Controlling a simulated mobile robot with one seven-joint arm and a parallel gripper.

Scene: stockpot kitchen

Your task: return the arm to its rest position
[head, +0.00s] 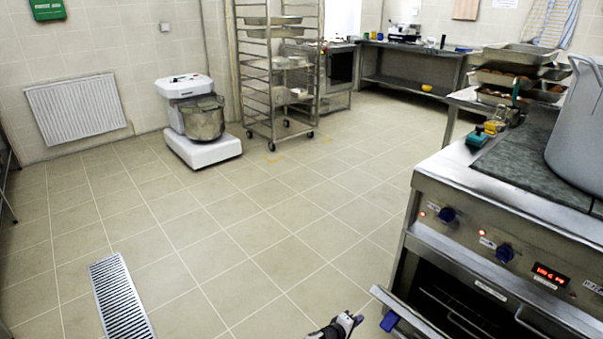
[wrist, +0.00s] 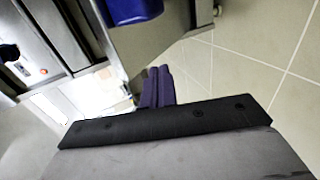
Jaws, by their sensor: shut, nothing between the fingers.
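My gripper (head: 354,319) shows at the bottom edge of the head view, low in front of the stove. Its dark purple fingers (wrist: 158,86) are together in the wrist view, with nothing between them. The rest of my arm is mostly out of the head view. The steel stove (head: 500,232) stands to the right of my gripper. A metal panel with a blue piece (head: 390,321) juts out at the stove's lower left, close to my gripper. The blue piece also shows in the wrist view (wrist: 132,9), above the fingertips and apart from them.
A large stockpot (head: 580,130) stands on the dark cooktop (head: 530,165). The oven front looks at least partly open. A floor drain (head: 120,298), a mixer (head: 202,122) and a wheeled rack (head: 278,75) lie farther off.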

